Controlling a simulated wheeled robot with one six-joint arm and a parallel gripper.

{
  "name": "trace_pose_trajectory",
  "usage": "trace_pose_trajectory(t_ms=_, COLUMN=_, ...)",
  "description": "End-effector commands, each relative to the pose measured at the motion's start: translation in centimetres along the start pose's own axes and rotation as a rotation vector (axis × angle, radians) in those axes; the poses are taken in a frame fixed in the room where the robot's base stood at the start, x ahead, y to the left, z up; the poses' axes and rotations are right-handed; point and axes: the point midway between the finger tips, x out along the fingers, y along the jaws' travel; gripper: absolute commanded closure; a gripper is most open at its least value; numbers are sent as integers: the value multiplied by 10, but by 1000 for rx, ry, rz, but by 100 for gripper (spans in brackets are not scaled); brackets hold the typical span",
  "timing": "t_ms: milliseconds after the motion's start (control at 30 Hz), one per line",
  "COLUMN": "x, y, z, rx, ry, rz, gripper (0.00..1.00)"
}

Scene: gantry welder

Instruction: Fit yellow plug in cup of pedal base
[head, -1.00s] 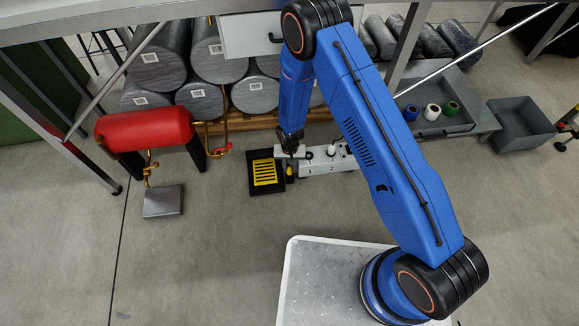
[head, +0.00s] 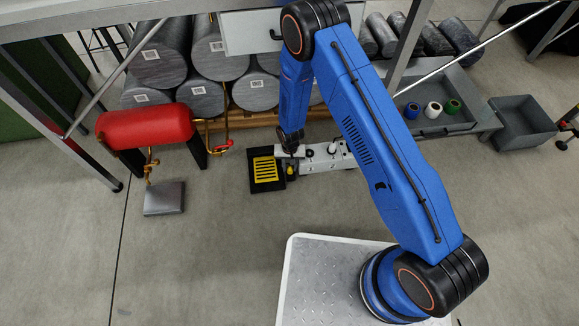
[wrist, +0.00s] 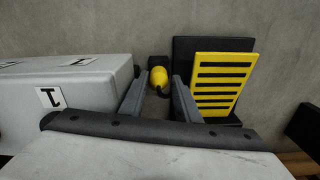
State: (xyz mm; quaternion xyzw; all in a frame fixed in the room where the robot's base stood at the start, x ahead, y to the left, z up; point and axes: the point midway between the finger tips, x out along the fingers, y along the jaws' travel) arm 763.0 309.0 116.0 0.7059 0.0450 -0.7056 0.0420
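The yellow plug (wrist: 158,78) stands between my gripper's fingers in the wrist view, with a gap on each side. It also shows as a small yellow spot in the head view (head: 290,170). My gripper (wrist: 157,87) is open around the plug; in the head view its end is (head: 291,148) just above the plug. The black pedal base with a yellow slotted pedal (wrist: 222,85) lies right of the fingers in the wrist view and left of the plug in the head view (head: 265,169). A dark block shows behind the plug; I cannot tell whether the plug is seated in the cup.
A light grey numbered box (wrist: 50,92) stands close to the left finger. In the head view, a red tank (head: 148,128) is at left and grey cylinders (head: 205,103) are stacked behind. A grey bin (head: 521,125) is at right. The floor in front is clear.

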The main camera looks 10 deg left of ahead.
Motion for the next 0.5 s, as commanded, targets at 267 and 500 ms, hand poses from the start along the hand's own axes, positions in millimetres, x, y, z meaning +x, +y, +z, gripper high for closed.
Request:
trace_pose_trajectory(t_ms=267, x=-1, y=3, z=0, rx=4, ry=-3, rz=2, gripper=55)
trace_pose_trajectory(t_ms=500, x=-24, y=3, z=-1, rx=5, ry=-1, rz=1, gripper=55)
